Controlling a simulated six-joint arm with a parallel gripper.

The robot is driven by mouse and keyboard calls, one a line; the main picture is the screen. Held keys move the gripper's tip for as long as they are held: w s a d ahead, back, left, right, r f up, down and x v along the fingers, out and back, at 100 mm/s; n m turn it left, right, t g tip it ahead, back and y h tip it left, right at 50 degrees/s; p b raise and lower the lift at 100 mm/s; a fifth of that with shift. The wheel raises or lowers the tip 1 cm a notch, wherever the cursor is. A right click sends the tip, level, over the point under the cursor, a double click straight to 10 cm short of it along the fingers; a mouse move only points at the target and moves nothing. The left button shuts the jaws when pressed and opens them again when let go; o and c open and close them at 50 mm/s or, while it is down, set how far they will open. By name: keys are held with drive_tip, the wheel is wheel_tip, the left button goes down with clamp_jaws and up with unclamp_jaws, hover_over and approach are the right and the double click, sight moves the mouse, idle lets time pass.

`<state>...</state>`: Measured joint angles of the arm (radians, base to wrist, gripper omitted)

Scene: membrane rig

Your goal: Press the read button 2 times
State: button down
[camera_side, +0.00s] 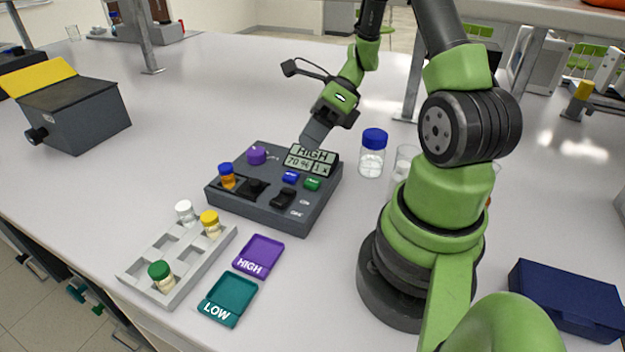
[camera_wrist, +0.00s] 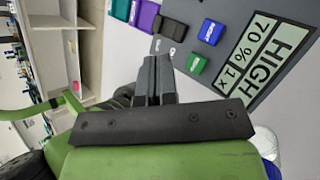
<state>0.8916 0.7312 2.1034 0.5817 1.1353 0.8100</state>
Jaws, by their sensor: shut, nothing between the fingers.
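The grey rig (camera_side: 255,210) stands mid-table, with a display (camera_side: 311,160) reading "HIGH 70 % 1x". A blue button (camera_side: 290,177) and a green button (camera_side: 312,184) sit below the display. In the wrist view the blue button (camera_wrist: 211,31) and green button (camera_wrist: 197,64) show too; their lettering is too small to read surely, so I cannot tell which is read. My gripper (camera_side: 308,142) is shut and empty, above the rig's back edge near the display. In the wrist view its fingertips (camera_wrist: 155,62) are apart from both buttons.
The rig also bears a purple knob (camera_side: 257,155), an orange vial (camera_side: 227,180) and a black switch (camera_side: 283,198). A vial rack (camera_side: 150,262), purple HIGH tray (camera_side: 272,245) and teal LOW tray (camera_side: 232,287) lie in front. A blue-capped bottle (camera_side: 372,155) stands right of the rig.

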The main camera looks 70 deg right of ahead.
sight(312, 179)
wheel_tip(312, 179, up, 4)
drive_tip(key=shift+f, duration=0.1)
idle(0.4)
drive_tip(key=shift+f, duration=4.45)
drive_tip(key=shift+f, duration=0.1)
drive_tip(key=shift+f, duration=0.3)
